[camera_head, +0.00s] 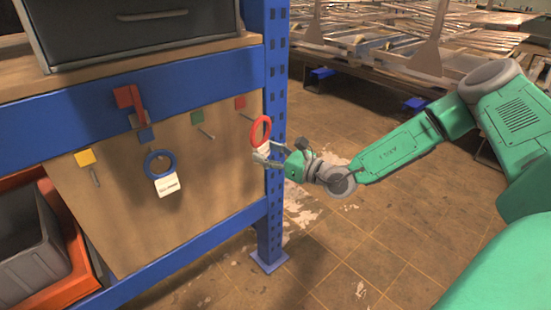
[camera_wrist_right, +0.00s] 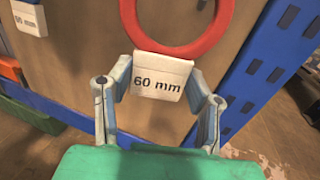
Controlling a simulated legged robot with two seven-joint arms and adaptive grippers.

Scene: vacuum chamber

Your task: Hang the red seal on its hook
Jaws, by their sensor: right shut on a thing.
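The red seal (camera_head: 260,130) is a ring with a white tag, and my right gripper (camera_head: 264,155) is shut on that tag. In the right wrist view the red ring (camera_wrist_right: 180,52) stands above the tag (camera_wrist_right: 160,76), which reads "60 mm" and sits between the fingertips (camera_wrist_right: 160,85). A red square marker (camera_head: 240,103) is on the brown board, with a thin hook below it. The red seal is to the right of this hook, near the blue post, and appears apart from it. My left gripper is out of view.
A blue seal (camera_head: 160,164) with a white tag hangs below a blue marker (camera_head: 146,134). Yellow (camera_head: 85,158) and green (camera_head: 197,117) markers have bare hooks. The blue post (camera_head: 274,190) stands beside the gripper.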

